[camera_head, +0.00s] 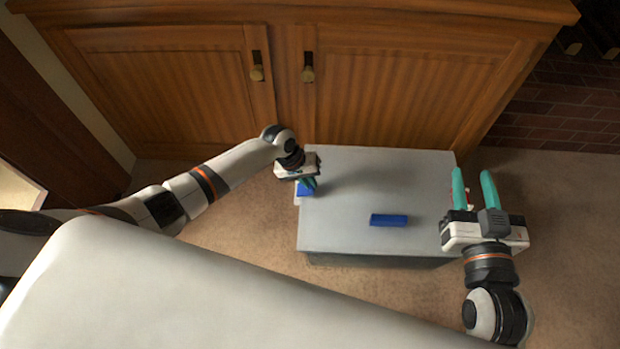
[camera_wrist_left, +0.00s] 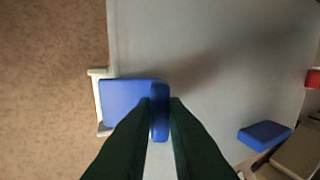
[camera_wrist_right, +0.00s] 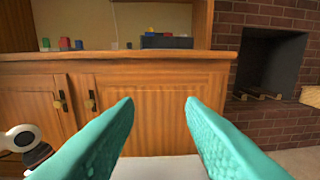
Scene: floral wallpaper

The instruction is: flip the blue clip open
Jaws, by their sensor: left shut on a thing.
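The blue clip (camera_head: 303,191) sits at the left edge of a grey box, in a white bracket (camera_wrist_left: 99,100). In the left wrist view, the clip (camera_wrist_left: 125,97) has a flat blue part and a darker raised blue part between the fingertips. My left gripper (camera_head: 311,184) is shut on the blue clip and partly hides it in the head view. My right gripper (camera_head: 473,172) is open and empty, with its fingers apart beside the box's right edge. They are also spread in the right wrist view (camera_wrist_right: 160,105).
The grey box (camera_head: 350,180) stands on brown carpet, with a separate blue block (camera_head: 388,220) on top. A red piece (camera_wrist_left: 313,78) is at its right edge. A wooden cabinet (camera_head: 390,90) stands behind. Bare carpet (camera_head: 560,230) lies to the right.

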